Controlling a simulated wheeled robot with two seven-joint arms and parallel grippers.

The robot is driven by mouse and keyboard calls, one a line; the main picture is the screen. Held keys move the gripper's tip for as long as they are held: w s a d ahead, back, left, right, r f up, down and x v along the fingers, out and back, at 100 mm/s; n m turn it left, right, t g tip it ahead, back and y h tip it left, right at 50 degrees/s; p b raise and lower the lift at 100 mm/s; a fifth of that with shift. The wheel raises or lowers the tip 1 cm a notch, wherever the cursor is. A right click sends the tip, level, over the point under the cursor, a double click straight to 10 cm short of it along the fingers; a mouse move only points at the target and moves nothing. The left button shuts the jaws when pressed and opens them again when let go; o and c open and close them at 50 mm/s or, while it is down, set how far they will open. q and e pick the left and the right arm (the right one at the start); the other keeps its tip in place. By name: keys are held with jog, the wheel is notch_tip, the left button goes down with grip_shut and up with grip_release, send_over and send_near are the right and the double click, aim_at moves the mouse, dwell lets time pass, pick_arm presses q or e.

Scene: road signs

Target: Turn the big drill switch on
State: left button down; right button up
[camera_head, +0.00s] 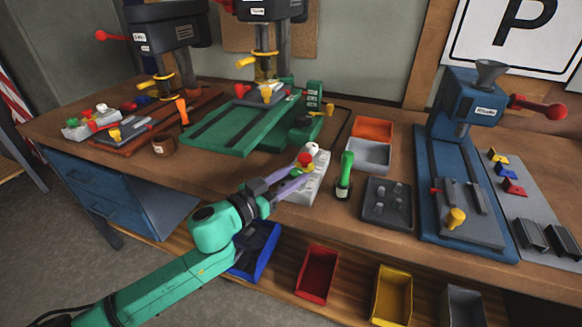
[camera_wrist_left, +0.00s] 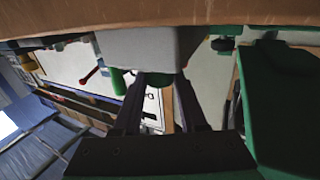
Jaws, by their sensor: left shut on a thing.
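The big drill (camera_head: 262,60) stands at the back of the bench, with a green bed (camera_head: 235,122) in front of it. A pale control box (camera_head: 312,188) with a white knob (camera_head: 312,148) and a red knob (camera_head: 305,159) sits at the bench's front edge. My left gripper (camera_head: 298,172) reaches it from the front left. In the left wrist view, the box (camera_wrist_left: 140,48) looks upside down, and my left gripper (camera_wrist_left: 160,82) is shut on a dark green part, seemingly a knob on the box. The fingers hide most of that part in the head view.
A green-handled tool (camera_head: 345,170) stands just right of the box, beside a dark tray (camera_head: 387,203). A blue drill (camera_head: 465,110) stands at right. Blue, red (camera_head: 317,272) and yellow (camera_head: 391,294) bins sit on the lower shelf.

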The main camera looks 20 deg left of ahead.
pick_arm(q)
jog(key=n+y, duration=0.1)
jog(key=n+t+y, duration=0.1)
jog(key=y, duration=0.1)
jog(key=shift+s+d, duration=0.1)
jog(key=shift+d, duration=0.1)
jog(key=n+t+y, duration=0.1)
jog(key=y, duration=0.1)
jog(key=shift+d+f+n+y+b, duration=0.1)
jog(key=shift+n+y+b, duration=0.2)
jog(key=shift+n+b, duration=0.1)
jog(key=n+y+b, duration=0.1)
jog(key=y, duration=0.1)
jog(key=n+y+b, duration=0.2)
jog(key=shift+d+f, duration=0.15)
jog(key=shift+d, duration=0.05)
jog(key=shift+r+n+y+b, duration=0.2)
jog(key=shift+n+y+b, duration=0.65)
jog(key=shift+y, duration=0.65)
jog(key=shift+r, duration=0.1)
jog(key=shift+c, duration=2.3)
grip_release()
